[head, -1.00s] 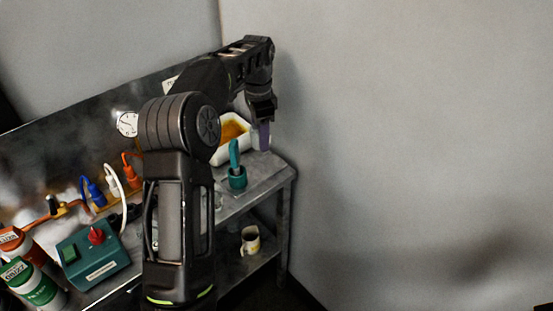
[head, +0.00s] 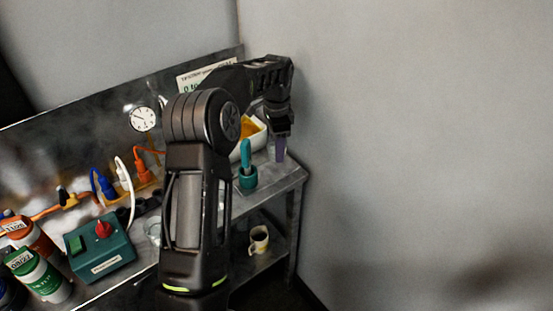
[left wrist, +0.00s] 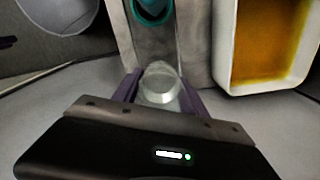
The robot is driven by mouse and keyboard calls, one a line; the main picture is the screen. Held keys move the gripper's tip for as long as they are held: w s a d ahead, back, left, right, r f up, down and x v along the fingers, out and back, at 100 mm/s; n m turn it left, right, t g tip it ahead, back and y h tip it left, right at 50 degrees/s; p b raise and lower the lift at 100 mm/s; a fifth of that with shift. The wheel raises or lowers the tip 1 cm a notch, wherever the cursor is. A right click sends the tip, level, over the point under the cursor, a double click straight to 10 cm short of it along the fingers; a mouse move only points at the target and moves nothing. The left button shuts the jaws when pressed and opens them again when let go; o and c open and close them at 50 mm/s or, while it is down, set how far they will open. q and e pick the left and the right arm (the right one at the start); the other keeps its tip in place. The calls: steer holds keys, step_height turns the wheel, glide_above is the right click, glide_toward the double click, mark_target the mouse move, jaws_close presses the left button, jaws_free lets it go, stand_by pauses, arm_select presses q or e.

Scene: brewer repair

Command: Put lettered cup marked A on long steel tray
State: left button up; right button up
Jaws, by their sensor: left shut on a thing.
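My left gripper (head: 280,150) hangs over the far right end of the steel bench, its purple fingers pointing down. In the left wrist view, the fingers (left wrist: 158,90) are shut on a pale, glassy round thing (left wrist: 160,84). I see no letter on it, so I cannot tell whether it is the cup marked A. A cream mug (head: 259,239) with dark contents stands upright on the lower shelf; no letter can be read on it. I cannot make out a separate long steel tray. My right gripper is not in view.
A white tub with orange contents (head: 252,133) and a teal pot with a handled tool (head: 248,178) stand near the gripper. A teal switch box (head: 99,248), bottles (head: 39,275) and cables crowd the left. A wall stands close on the right.

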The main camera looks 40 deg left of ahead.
mark_target(276, 169)
arm_select(q)
steer(key=shift+f, duration=0.2)
step_height(276, 169, down, 4)
steer(key=shift+f+p, duration=0.1)
steer(key=shift+p, duration=0.45)
steer(key=shift+f, duration=0.25)
steer(key=shift+f+b, duration=0.3)
steer(key=shift+f, duration=0.1)
